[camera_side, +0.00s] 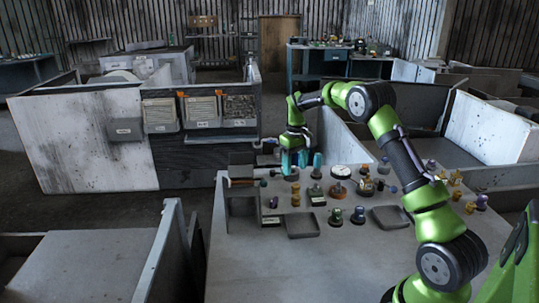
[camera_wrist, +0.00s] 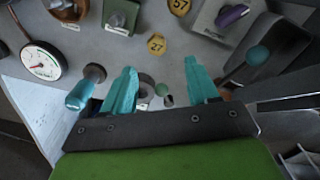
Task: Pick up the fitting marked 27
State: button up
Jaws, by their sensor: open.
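In the wrist view, two round yellow tags, a lower tag (camera_wrist: 156,43) and an upper tag (camera_wrist: 180,7), each carry two digits ending in 7. I cannot tell the first digit for sure, so I cannot say which fitting is marked 27. My gripper (camera_wrist: 161,85) is open, its teal fingers spread above the work table. A small, partly hidden grey-green piece (camera_wrist: 146,90) shows between the fingers, close to the dark palm. In the side view my gripper (camera_side: 294,161) points down over the table's back-left part, among the fittings.
A teal-ended fitting (camera_wrist: 84,88) stands just left of the fingers. A dial gauge (camera_wrist: 42,62) is farther left. A purple-topped piece (camera_wrist: 232,15) and a teal ball knob (camera_wrist: 257,56) lie right. In the side view, the grey table's front (camera_side: 290,265) is clear.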

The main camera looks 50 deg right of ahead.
aim_at(295, 184)
jog(key=f, duration=0.8)
jog(key=shift+d+f, duration=0.2)
jog(key=shift+f, duration=0.05)
jog(key=c, duration=1.1)
